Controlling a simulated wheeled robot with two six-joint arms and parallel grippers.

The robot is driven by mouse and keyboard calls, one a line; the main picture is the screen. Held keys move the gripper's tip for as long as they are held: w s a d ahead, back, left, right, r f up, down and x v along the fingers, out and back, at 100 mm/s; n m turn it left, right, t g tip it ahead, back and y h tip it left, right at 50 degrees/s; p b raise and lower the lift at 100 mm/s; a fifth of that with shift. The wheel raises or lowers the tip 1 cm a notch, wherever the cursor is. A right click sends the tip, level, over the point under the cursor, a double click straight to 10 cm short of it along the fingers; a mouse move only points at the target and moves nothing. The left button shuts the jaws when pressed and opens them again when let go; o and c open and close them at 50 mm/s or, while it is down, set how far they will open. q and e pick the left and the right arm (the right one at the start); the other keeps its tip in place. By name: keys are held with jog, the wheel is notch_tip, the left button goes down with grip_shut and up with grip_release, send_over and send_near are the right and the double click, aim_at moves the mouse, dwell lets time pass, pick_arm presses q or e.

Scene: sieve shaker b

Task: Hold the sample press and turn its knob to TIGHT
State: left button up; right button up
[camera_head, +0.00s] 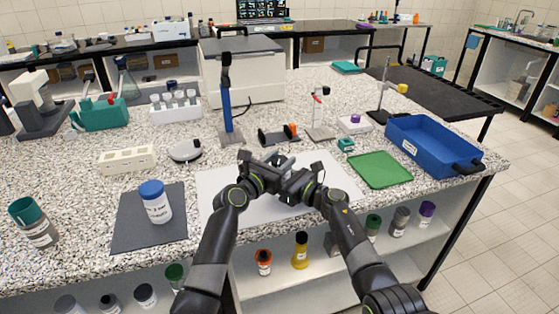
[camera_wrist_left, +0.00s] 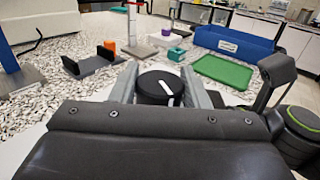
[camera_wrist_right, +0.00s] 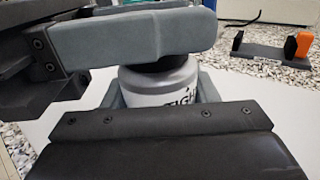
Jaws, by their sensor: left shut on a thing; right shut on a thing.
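The sample press stands on the white mat (camera_head: 338,182), mostly hidden by my grippers in the head view. Its grey body (camera_wrist_right: 155,88) shows in the right wrist view, with partly hidden lettering that looks like TIGHT. Its black knob (camera_wrist_left: 158,87) has a white pointer line, slanting toward the camera in the left wrist view. My left gripper (camera_head: 277,162) is shut on the knob, with a grey finger on either side. My right gripper (camera_head: 290,186) is shut on the body below, its fingers on both sides in the right wrist view. Which marking the pointer meets is hidden.
A black cradle with an orange block (camera_head: 292,130) stands behind the grippers. A green tray (camera_head: 380,170) and blue bin (camera_head: 432,146) lie to the right. A blue-lidded jar (camera_head: 156,203) stands on a dark mat (camera_head: 126,222) to the left.

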aim_at(279, 159)
pick_arm(q)
jog(key=shift+f+n+t+y, duration=0.1)
jog(key=shift+n+t+y, duration=0.6)
jog(key=shift+y, duration=0.4)
jog(key=o, duration=1)
jog(key=shift+c, duration=0.2)
notch_tip(279, 159, up, 10)
jog(key=shift+r, duration=0.1)
